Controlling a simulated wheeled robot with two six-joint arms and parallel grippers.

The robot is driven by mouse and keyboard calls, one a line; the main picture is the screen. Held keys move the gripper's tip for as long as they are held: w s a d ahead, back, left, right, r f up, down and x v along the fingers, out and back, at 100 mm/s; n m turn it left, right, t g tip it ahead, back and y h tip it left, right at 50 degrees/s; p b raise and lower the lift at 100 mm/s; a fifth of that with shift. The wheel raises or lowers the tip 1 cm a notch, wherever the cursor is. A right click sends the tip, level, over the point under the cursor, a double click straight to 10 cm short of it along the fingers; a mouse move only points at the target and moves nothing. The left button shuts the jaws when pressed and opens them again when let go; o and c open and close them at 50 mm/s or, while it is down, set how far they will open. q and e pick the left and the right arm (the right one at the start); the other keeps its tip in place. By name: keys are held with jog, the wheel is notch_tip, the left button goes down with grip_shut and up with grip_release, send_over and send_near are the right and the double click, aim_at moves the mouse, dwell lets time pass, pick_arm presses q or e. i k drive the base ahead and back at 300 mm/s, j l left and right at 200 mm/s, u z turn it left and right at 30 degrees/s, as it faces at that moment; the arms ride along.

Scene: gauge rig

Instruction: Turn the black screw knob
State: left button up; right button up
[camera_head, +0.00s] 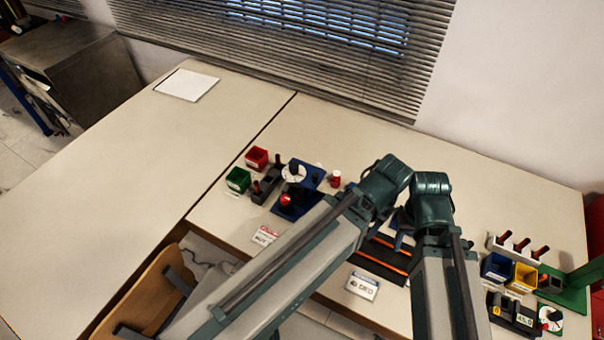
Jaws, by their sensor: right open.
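A blue gauge stand (312,174) with a white round dial (293,173) stands left of my arms. A small black part, possibly the black screw knob (294,168), shows at the dial, and a red ball-like knob (285,199) sits lower on the stand. A second, green stand (577,290) with a white dial (550,318) is at the far right. My right gripper (402,230) is open, small and partly covered by my arm links, and is well apart from both dials. I cannot make out my left gripper behind my arms.
Red (257,158) and green (238,180) bins stand beside the blue stand. Blue (496,267) and yellow (523,277) bins are by the green stand. A dark tray with orange strips (380,262) lies below my arms. The table (470,175) is clear toward the back.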

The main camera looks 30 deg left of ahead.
aim_at(293, 166)
jog(key=j+u, duration=0.25)
jog(key=u, duration=0.2)
jog(key=k+j+u, duration=0.1)
jog(key=j+u, duration=0.25)
jog(key=u, duration=0.15)
jog(key=l, duration=0.25)
jog(key=i+l, duration=0.1)
jog(key=l, duration=0.15)
